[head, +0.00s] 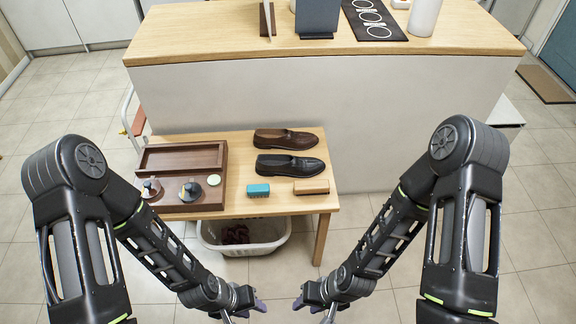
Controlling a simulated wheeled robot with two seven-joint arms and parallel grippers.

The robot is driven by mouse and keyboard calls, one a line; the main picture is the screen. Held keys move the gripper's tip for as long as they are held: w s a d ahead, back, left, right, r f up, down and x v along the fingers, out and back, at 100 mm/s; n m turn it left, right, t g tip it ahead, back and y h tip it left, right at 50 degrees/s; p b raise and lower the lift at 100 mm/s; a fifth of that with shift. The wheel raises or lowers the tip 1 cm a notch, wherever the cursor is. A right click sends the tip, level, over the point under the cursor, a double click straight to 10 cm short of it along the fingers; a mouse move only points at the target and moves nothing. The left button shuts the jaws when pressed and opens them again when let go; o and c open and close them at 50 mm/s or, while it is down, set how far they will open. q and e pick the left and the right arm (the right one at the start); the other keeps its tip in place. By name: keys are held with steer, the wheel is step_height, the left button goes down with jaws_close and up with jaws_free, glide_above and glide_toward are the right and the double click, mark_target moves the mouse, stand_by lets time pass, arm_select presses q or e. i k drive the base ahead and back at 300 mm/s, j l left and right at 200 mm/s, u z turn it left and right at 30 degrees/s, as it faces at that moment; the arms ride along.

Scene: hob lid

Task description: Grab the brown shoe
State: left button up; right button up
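The brown shoe (286,139) is a loafer lying on a low wooden table (317,201), toe pointing right. A black shoe (288,165) of similar shape lies just in front of it. My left gripper (262,304) is at the bottom centre of the head view, in front of the table and apart from both shoes. My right gripper (297,303) is close to it on the right, also apart from the shoes. Both grippers are small and partly cut off, so whether their fingers are open or shut is unclear.
Left on the table are a wooden box (183,157) and round tins. A teal brush (258,190) and a brown brush (311,186) lie in front of the shoes. A white basket (246,243) stands below. A large counter (330,95) rises behind.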

mark_target(264, 138)
steer(key=i+j, duration=0.8)
steer(key=j, duration=0.15)
steer(key=z, duration=1.7)
